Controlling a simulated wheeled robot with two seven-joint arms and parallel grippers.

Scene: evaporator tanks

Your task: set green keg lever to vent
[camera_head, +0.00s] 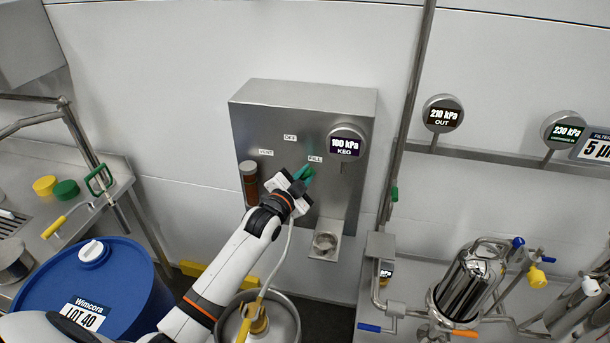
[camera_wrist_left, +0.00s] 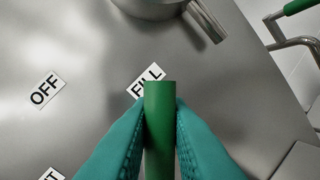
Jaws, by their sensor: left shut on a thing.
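The green keg lever (camera_head: 308,171) is on the front of the steel keg panel (camera_head: 300,95). The panel carries three labels: one at left that reads as VENT (camera_head: 266,152), OFF (camera_head: 290,137) at the top and FILL (camera_head: 315,158) at right. My left gripper (camera_head: 301,178) is shut on the lever. In the left wrist view the teal fingers press both sides of the green handle (camera_wrist_left: 159,125), whose tip points at the FILL label (camera_wrist_left: 146,79). The OFF label (camera_wrist_left: 45,90) lies to its left. My right gripper is not in view.
The keg gauge (camera_head: 346,142) reads 100 kPa, close to the right of the lever. A steel pipe (camera_head: 408,110) runs upright to the panel's right. A blue drum (camera_head: 90,280) and a keg (camera_head: 285,315) stand below. A steel filter housing (camera_head: 468,285) stands at lower right.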

